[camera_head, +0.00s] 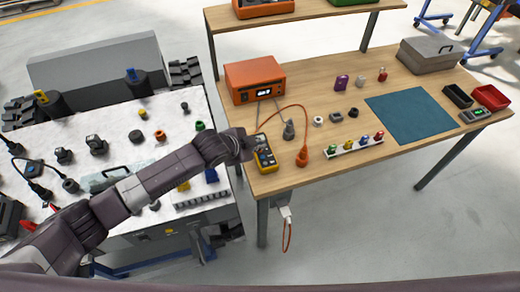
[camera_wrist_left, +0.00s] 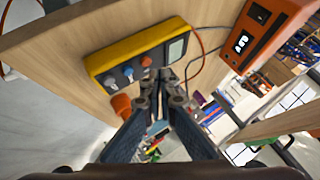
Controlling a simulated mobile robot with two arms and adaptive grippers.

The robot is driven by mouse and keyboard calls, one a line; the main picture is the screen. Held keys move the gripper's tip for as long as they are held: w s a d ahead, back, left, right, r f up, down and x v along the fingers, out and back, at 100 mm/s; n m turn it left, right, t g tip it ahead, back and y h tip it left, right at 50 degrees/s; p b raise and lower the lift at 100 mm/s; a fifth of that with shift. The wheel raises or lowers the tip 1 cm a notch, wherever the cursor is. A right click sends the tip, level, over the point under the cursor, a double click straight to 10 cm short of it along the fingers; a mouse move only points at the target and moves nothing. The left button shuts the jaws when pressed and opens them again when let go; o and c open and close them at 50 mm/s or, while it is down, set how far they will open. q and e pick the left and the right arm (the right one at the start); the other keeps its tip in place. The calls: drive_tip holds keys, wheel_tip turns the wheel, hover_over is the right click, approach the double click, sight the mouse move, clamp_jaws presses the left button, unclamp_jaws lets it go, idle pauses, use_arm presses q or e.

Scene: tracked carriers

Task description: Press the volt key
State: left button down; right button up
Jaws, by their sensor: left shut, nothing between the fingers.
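A yellow and dark handheld meter (camera_head: 265,158) lies near the left edge of the wooden bench (camera_head: 345,88). I cannot read which one is volt. My left gripper (camera_head: 248,142) is beside the meter's upper end in the head view. In the left wrist view its fingertips (camera_wrist_left: 166,84) are together and empty, close to the meter's edge near the red key. I cannot tell whether they touch it. My right gripper is not in view.
An orange power unit (camera_head: 253,80) with cables stands behind the meter. An orange plug (camera_head: 302,156) and a dark plug (camera_head: 289,130) stand to its right. A white rack (camera_head: 354,145) of coloured pieces and a teal mat (camera_head: 410,115) lie farther right. A cluttered carrier (camera_head: 110,115) stands left.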

use_arm(q)
drive_tip(key=shift+f, duration=0.1)
drive_tip(key=shift+f, duration=0.35)
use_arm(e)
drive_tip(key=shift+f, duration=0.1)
use_arm(q)
drive_tip(key=shift+f, duration=0.45)
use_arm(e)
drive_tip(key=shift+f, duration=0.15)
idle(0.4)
use_arm(q)
drive_tip(key=shift+r, duration=0.1)
drive_tip(key=shift+r+p, duration=0.7)
drive_tip(key=shift+r, duration=0.05)
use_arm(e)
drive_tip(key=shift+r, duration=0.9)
use_arm(q)
wheel_tip(320, 180, up, 5)
drive_tip(key=p, duration=0.5)
drive_tip(key=shift+r, duration=0.1)
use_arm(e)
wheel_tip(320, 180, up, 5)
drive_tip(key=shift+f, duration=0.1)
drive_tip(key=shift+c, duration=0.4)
